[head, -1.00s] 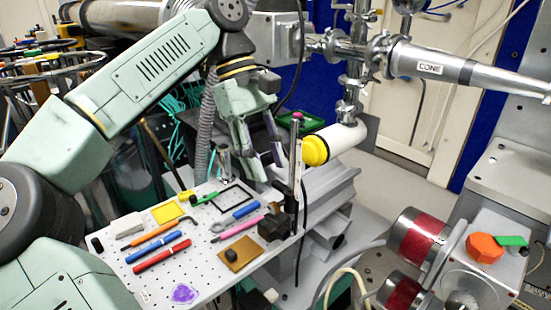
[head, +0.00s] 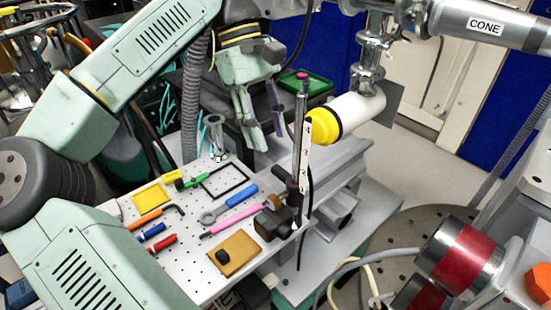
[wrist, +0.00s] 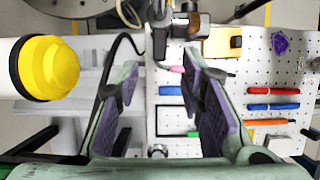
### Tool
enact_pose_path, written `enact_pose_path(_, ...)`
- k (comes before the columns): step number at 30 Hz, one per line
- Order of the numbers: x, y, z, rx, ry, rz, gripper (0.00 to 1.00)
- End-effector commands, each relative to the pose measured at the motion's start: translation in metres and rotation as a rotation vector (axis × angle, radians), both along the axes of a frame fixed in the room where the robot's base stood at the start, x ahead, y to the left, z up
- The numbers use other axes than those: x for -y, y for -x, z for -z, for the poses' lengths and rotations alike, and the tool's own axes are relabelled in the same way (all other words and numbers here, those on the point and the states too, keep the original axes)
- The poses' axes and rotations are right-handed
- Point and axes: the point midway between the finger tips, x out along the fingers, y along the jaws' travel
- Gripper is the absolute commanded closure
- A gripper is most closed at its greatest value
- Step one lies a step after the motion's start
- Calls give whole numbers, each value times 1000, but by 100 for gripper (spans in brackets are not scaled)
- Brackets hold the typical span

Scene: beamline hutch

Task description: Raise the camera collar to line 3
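The upright post (head: 304,125) has a white scale strip with marks and a pink top. The black camera collar (head: 276,222) sits low on the post, near the perforated plate. I cannot read the line numbers. My gripper (head: 262,125) is open and empty, left of the post's upper part in the head view and apart from it. In the wrist view my gripper (wrist: 160,82) shows its purple finger pads spread wide. The dark collar (wrist: 186,22) lies beyond the fingertips at the top of that view.
A yellow-capped white cylinder (head: 340,118) stands out close behind the post; it is at left in the wrist view (wrist: 45,68). Red-banded cylinders (head: 462,258) stand at right.

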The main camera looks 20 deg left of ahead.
Motion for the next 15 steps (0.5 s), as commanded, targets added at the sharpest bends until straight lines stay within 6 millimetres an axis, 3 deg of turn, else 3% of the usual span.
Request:
enact_pose_path(6, 12, 8, 33, 2, 3, 3, 65)
enact_pose_path(15, 19, 13, 55, 2, -1, -2, 65)
